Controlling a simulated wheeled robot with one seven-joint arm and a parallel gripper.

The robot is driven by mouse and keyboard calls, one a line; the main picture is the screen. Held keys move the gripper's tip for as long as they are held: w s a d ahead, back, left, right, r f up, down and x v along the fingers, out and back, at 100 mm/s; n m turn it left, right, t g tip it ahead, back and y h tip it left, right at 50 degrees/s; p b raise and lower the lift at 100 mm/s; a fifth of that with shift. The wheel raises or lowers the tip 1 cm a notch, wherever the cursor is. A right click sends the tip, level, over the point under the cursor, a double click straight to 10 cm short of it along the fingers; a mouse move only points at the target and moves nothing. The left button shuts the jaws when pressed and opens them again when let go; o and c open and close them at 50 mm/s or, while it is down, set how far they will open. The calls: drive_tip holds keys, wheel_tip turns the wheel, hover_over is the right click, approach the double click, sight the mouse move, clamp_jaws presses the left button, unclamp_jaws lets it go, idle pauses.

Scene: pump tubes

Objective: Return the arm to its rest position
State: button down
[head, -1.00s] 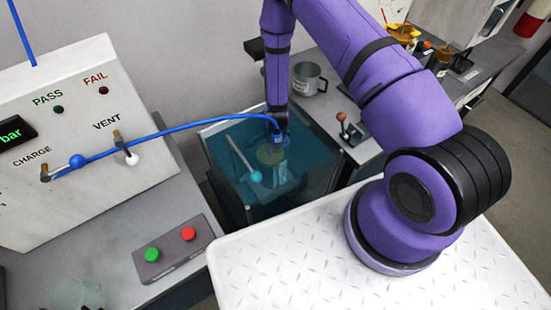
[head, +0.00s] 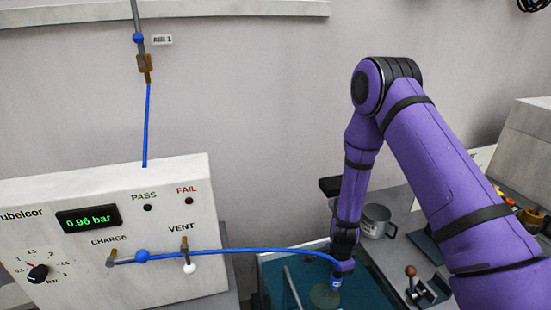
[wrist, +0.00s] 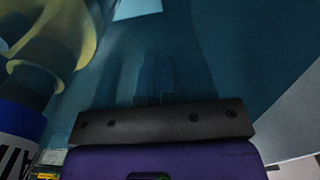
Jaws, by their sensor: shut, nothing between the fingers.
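My purple arm (head: 440,170) reaches up and bends down at the elbow in the head view. My gripper (head: 342,266) points down at the teal water tank (head: 265,262), right beside the blue fitting (head: 336,282) at the hose end. Its fingertips are hard to make out there. In the wrist view the dark gripper body (wrist: 162,122) crosses the bottom, and the fingers (wrist: 155,78) show dimly, shut and with nothing visible between them. A blue and white fitting (wrist: 20,125) and a yellowish round part (wrist: 55,45) lie close at the left.
The blue hose (head: 265,250) runs from the test panel (head: 60,270) to the tank. The panel display reads 0.96 bar.

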wheel_tip(320, 180, up, 35)
drive_tip(key=s+n+t+y, duration=0.1)
drive_tip(key=n+t, duration=0.1)
drive_tip(key=n, duration=0.6)
drive_tip(key=s+d+r+n+t, duration=0.1)
drive_tip(key=s+d+r+n, duration=0.1)
drive_tip(key=s+r, duration=0.7)
drive_tip(key=s+d+r+n+t+h, duration=0.1)
drive_tip(key=s+d+r+n+t, duration=0.1)
drive_tip(key=s+r+n, duration=0.3)
drive_tip(key=s+d+r, duration=0.1)
drive_tip(key=s+r, duration=0.3)
drive_tip(key=s, duration=0.6)
drive_tip(key=shift+s+d+r+n, duration=0.2)
drive_tip(key=shift+s+d+n, duration=0.1)
